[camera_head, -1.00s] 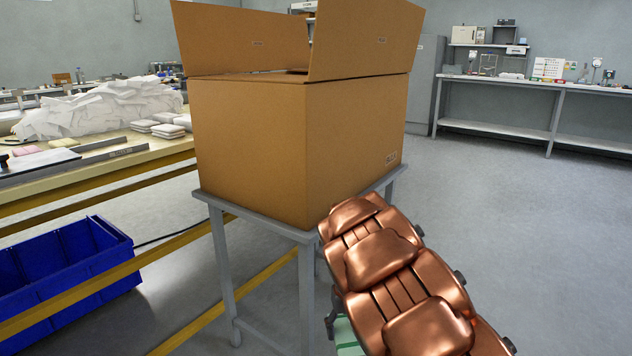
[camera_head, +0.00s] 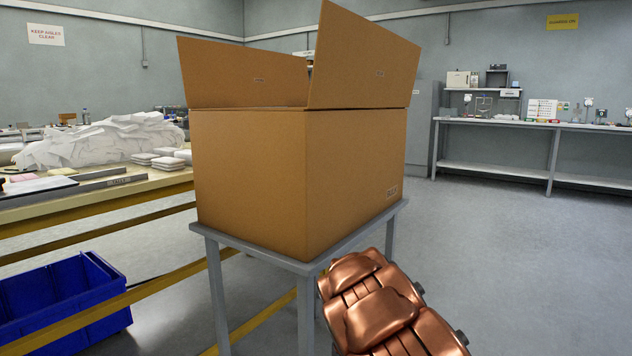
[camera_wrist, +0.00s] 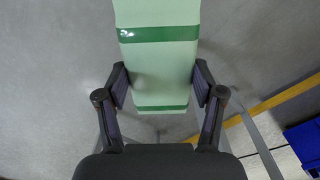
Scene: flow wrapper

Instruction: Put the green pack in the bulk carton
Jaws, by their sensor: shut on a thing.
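The bulk carton (camera_head: 250,180) is a large brown cardboard box with raised flaps, standing on a grey metal stand (camera_head: 290,262) in the head view. Its inside is hidden by its walls. The green pack (camera_wrist: 162,62) is pale green with darker green bands and fills the top middle of the wrist view. My gripper (camera_wrist: 162,88) is shut on the pack, one finger on each side. In the head view only my copper-coloured arm shows, low and right of the carton's stand; the gripper and pack are out of that view.
A packing table (camera_head: 90,204) with a pile of white wrappers (camera_head: 105,142) and small packs stands left of the carton. A blue bin (camera_head: 65,300) sits below it on the floor, near a yellow rail (camera_head: 150,285). The floor to the right is clear.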

